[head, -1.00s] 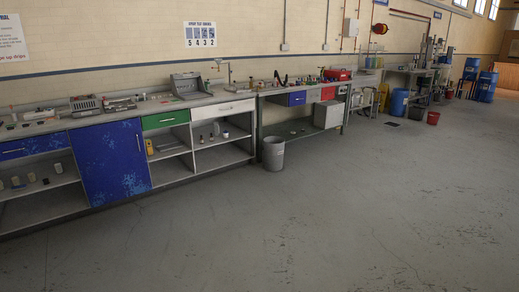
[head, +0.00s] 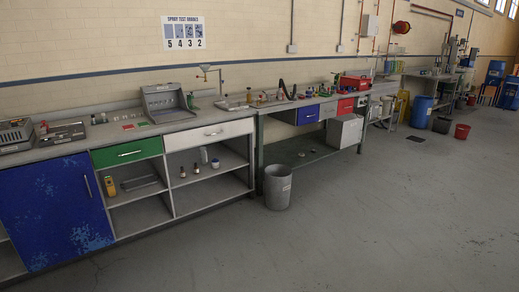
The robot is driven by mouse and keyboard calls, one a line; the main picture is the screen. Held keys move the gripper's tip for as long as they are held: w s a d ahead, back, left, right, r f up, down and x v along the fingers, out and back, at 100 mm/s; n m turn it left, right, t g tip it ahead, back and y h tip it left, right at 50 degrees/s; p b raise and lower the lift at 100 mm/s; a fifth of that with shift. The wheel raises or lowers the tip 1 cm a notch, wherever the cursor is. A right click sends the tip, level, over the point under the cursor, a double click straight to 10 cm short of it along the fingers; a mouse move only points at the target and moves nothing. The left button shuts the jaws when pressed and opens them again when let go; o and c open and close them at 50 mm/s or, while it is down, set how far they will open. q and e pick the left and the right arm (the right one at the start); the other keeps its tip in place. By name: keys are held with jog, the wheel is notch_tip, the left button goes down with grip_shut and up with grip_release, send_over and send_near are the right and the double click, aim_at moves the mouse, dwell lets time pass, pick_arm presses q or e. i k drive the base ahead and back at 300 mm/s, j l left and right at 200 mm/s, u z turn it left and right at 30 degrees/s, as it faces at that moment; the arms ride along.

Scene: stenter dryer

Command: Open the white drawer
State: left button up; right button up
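The white drawer (head: 209,134) is in the long workbench, left of the middle of the head view. It is shut, with its front flush with the bench and a small handle (head: 214,133) at its middle. It sits to the right of a green drawer (head: 127,151) and above open shelves. Neither of my grippers shows in the head view.
A grey bin (head: 277,188) stands on the floor right of the white drawer, by the bench leg. A blue cabinet door (head: 55,212) is at the left. Blue (head: 308,115) and red (head: 345,106) drawers are farther along. The floor (head: 370,230) in front is clear.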

aim_at(174, 141)
jog(key=i, duration=2.5)
